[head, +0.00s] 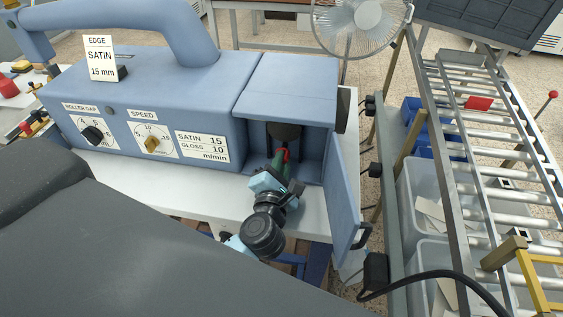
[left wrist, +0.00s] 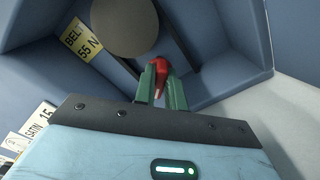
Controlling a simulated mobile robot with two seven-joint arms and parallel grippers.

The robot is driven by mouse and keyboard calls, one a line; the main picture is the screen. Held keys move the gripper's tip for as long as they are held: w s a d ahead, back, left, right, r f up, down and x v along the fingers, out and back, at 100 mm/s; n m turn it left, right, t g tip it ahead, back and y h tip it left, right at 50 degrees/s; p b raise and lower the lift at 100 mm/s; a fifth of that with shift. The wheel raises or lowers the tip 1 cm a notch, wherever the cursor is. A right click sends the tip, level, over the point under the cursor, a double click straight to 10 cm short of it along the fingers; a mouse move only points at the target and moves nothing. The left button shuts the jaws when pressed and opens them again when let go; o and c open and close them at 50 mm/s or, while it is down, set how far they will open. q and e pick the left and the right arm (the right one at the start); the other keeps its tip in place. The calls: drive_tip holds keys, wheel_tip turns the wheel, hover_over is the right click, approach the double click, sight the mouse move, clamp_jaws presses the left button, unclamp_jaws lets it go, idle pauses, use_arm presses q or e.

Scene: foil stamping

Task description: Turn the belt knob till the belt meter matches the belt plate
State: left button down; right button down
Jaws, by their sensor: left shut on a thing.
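The red belt knob (left wrist: 158,66) sits inside the open compartment at the right end of the blue machine; it also shows in the head view (head: 285,155). My left gripper (left wrist: 160,88) is shut on the knob, its green fingers on either side of it; it reaches into the compartment in the head view (head: 280,163). The belt plate (left wrist: 83,40) on the compartment wall reads "BELT 55 N". A dark round disc (left wrist: 126,25) is above the knob; no scale or needle is readable, so I cannot tell if it is the belt meter. My right gripper is out of view.
The compartment door (head: 343,195) hangs open to the right of my left arm. The roller gap knob (head: 93,135) and speed knob (head: 152,143) are on the machine's front. A roller conveyor (head: 478,150) stands at the right. White tabletop (head: 190,188) lies in front of the machine.

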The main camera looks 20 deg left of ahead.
use_arm(q)
drive_tip(key=shift+r, duration=0.1)
idle(0.4)
drive_tip(key=c, duration=1.5)
unclamp_jaws()
drive_tip(key=shift+o, duration=0.2)
